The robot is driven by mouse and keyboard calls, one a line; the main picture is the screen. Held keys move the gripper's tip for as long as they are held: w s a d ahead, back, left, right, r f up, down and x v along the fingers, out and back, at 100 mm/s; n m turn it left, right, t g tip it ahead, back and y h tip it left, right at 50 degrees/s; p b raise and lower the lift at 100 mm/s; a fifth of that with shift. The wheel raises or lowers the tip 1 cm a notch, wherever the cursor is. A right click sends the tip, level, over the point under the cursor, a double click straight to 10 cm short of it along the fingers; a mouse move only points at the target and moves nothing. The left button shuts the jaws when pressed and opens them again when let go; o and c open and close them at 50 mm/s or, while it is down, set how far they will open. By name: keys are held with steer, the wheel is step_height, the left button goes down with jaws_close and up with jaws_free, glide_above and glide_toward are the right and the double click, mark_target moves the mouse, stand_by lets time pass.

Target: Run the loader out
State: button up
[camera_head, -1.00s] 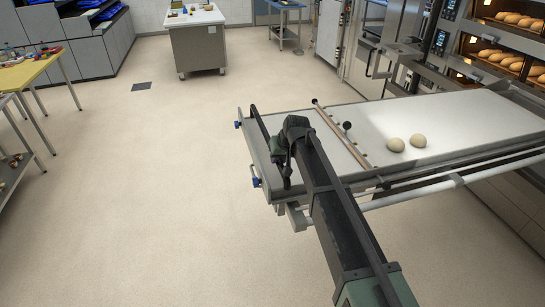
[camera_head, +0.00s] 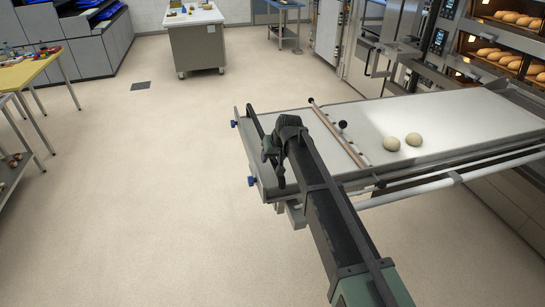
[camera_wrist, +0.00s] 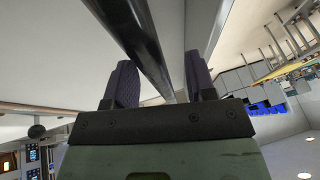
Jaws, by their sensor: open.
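The loader (camera_head: 450,118) is a long pale belt table that reaches left from the deck ovens. A dark handle bar (camera_head: 256,124) runs across its left end. Two round dough pieces (camera_head: 391,144) (camera_head: 413,139) lie on the belt. My gripper (camera_head: 271,154) is at the handle bar, partly hidden by my arm. In the wrist view, my gripper (camera_wrist: 161,75) has its two ridged fingers apart, one on each side of the dark bar (camera_wrist: 138,38). I cannot tell whether either finger touches it.
The ovens with lit decks of loaves (camera_head: 515,65) stand at the right. A wheeled grey cabinet (camera_head: 198,45) is at the back and a yellow table (camera_head: 25,72) at the left. The floor left of the loader is clear.

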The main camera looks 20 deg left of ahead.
steer(key=shift+r, duration=0.1)
steer(key=p+v, duration=0.9)
steer(key=v, duration=0.1)
steer(key=shift+d+r+p, duration=0.15)
steer(key=shift+r+p, duration=0.05)
steer(key=shift+p, duration=0.15)
steer(key=shift+s, duration=0.1)
steer(key=s+d+f+m+g+h+b, duration=0.1)
steer(key=s+d+f+b, duration=0.3)
steer(key=s+d, duration=0.4)
steer(key=s+d+f+m+h+b, duration=0.1)
steer(key=s+d+f+m+b, duration=0.2)
steer(key=s+d, duration=0.5)
steer(key=s+d+f+m+g+h+b, duration=0.1)
steer(key=s+d+f+b, duration=0.4)
steer(key=d, duration=1.6)
steer(key=s+f+m+h, duration=0.1)
steer(key=s+f, duration=0.1)
steer(key=s, duration=0.1)
steer(key=shift+d+g, duration=0.25)
steer(key=shift+g, duration=0.05)
